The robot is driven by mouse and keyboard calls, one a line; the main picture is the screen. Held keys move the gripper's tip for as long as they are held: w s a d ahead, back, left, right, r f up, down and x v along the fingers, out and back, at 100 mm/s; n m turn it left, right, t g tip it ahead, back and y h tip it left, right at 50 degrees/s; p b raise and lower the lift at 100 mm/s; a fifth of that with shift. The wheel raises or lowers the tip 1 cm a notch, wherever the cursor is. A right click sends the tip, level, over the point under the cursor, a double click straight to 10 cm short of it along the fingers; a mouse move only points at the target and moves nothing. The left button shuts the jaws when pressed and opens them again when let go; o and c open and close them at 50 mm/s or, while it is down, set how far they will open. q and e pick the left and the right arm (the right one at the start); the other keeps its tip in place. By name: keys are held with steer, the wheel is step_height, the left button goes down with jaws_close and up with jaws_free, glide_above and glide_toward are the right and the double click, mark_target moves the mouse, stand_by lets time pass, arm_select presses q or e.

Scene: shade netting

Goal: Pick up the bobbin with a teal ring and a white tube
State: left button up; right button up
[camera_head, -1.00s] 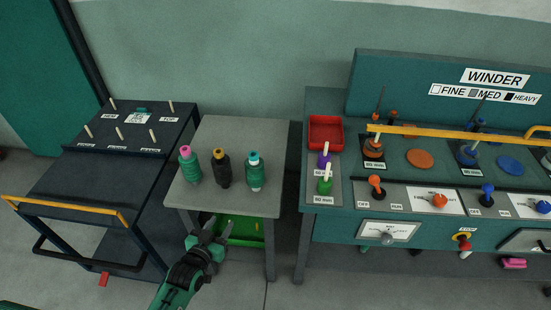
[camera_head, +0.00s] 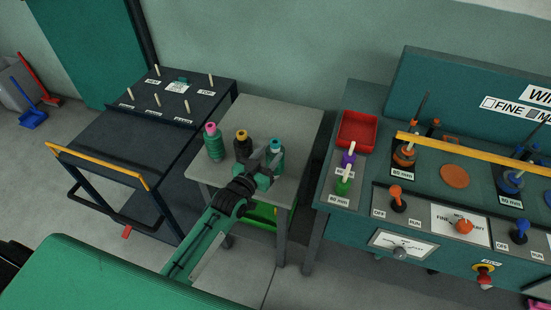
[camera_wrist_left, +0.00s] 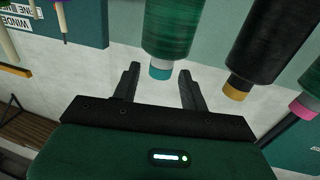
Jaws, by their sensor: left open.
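The bobbin with a teal ring (camera_head: 276,147) stands upright on the small grey table, wound with green thread. Its pale tube end shows beside the ring in the left wrist view (camera_wrist_left: 168,40), where the bobbin appears inverted. My left gripper (camera_head: 266,160) is open at this bobbin and partly covers it in the head view. In the left wrist view its fingers (camera_wrist_left: 160,72) are spread, with the teal end in line with the gap between them. The jaws are not closed on anything. My right gripper is not in view.
A black bobbin with a yellow ring (camera_head: 242,146) and a green one with a pink ring (camera_head: 213,142) stand to the left on the grey table (camera_head: 275,109). A dark cart (camera_head: 115,140) with pegs is at left. The winder bench (camera_head: 340,225) and red tray (camera_head: 358,130) are at right.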

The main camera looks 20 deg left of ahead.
arm_select(q)
steer(key=shift+w+d+r, duration=0.1)
steer(key=shift+w, duration=0.35)
steer(key=p+x, duration=0.1)
steer(key=x, duration=0.3)
steer(key=shift+w+r, duration=0.1)
steer(key=shift+w, duration=0.2)
steer(key=shift+c, duration=0.2)
steer(key=c, duration=0.7)
jaws_close()
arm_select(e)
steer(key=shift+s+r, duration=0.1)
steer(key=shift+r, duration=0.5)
